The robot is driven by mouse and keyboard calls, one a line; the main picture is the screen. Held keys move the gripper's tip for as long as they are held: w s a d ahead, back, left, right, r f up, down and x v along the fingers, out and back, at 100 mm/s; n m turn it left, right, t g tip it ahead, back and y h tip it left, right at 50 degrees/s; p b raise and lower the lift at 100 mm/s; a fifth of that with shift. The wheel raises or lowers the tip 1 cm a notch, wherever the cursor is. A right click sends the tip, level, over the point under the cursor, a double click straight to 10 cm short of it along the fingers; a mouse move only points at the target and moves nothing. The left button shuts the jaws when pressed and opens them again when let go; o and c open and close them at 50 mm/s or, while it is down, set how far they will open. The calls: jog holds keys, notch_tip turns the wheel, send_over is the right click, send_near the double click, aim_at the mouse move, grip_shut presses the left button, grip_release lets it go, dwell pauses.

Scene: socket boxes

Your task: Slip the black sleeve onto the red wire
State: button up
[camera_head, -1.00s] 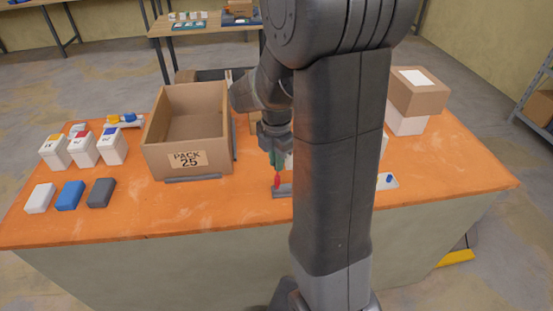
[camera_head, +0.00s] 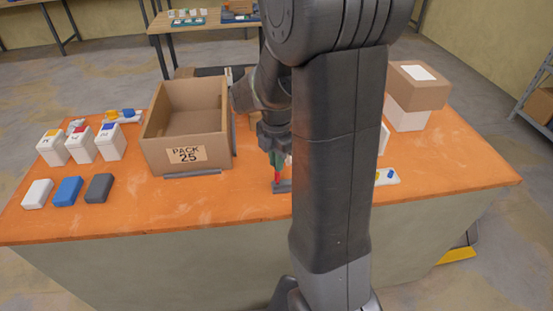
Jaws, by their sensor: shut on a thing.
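My gripper (camera_head: 274,153) points down at the table's middle, just left of my arm. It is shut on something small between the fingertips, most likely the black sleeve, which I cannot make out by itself. The red wire (camera_head: 278,174) shows as a small red upright shape right below the fingertips, above a grey block (camera_head: 281,187). I cannot tell whether the sleeve is around the wire or only above it. My arm hides what lies right of the block.
An open cardboard box (camera_head: 187,157) marked PACK 25 stands left of my gripper. Several white boxes (camera_head: 81,147) and small white, blue and grey blocks (camera_head: 68,191) sit at the left. Stacked boxes (camera_head: 416,90) stand at the back right. The front right tabletop is clear.

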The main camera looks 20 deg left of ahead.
jog(key=o, duration=1.2)
notch_tip(320, 180, up, 7)
jog(key=p, duration=0.6)
jog(key=shift+r, duration=0.2)
jog(key=shift+f, duration=0.15)
notch_tip(320, 180, down, 7)
jog(key=b, duration=0.6)
jog(key=shift+f, duration=0.2)
jog(key=shift+r, duration=0.35)
